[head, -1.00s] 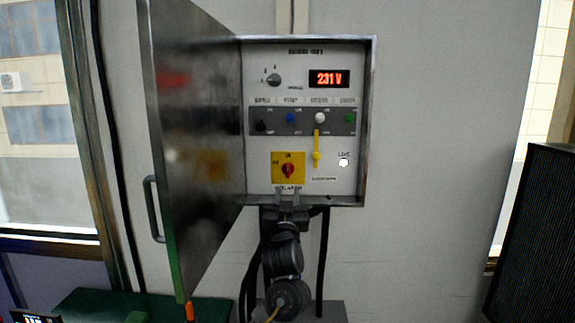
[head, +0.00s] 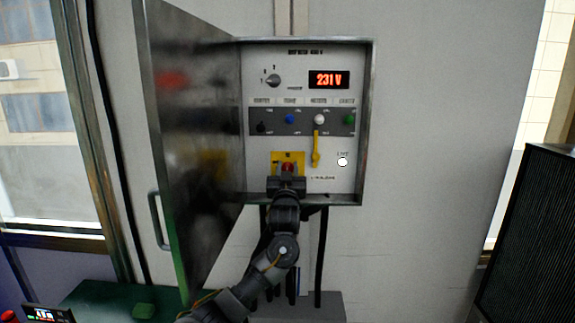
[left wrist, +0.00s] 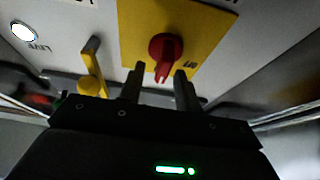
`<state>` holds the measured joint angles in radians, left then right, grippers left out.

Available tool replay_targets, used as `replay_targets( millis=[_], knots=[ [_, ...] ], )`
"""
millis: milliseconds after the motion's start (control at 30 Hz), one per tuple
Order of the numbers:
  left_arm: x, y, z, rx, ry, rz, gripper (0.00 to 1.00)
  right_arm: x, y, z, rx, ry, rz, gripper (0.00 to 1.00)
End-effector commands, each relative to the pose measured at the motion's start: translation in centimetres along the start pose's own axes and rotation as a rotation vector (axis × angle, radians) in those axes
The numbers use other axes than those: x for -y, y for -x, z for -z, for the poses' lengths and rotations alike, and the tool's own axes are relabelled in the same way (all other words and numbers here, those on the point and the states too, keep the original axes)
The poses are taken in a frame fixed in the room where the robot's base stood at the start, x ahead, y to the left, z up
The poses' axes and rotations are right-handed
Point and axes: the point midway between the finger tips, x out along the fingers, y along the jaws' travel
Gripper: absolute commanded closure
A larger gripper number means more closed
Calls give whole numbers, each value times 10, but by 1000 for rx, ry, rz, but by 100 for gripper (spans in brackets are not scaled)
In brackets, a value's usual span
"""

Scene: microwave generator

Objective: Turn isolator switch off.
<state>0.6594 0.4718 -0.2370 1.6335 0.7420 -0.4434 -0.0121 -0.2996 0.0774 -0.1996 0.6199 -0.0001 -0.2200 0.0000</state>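The isolator switch is a red knob (head: 288,168) on a yellow plate (head: 298,157) at the bottom of the open cabinet's panel. My left gripper (head: 287,180) is in front of the plate and hides its lower part in the head view. In the left wrist view, which is upside down, the red knob (left wrist: 164,52) stands on the yellow plate (left wrist: 205,22). Its narrow grip points down the picture to between the fingertips of my left gripper (left wrist: 160,76). The fingers are apart, with nothing clamped; I cannot tell whether they touch the knob. My right gripper is not in view.
A yellow lever (head: 316,147) and a white lamp (head: 342,161) are close to the right of the switch. The grey cabinet door (head: 195,130) stands open on the left. A display (head: 329,79) reads 231 V. A dark louvred box (head: 535,235) stands at right.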

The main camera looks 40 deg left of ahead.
Motion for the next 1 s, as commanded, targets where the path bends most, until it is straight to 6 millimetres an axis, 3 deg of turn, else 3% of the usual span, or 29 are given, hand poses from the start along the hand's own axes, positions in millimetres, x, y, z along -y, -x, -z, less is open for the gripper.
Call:
replay_targets(
  millis=[267,533,1000],
  knots=[
    [0,-1,0,-1,0,-1,66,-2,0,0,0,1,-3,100],
    [0,-1,0,0,0,-1,100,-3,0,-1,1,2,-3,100],
    [0,0,-3,0,77,30,100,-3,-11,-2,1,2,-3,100]
  ],
)
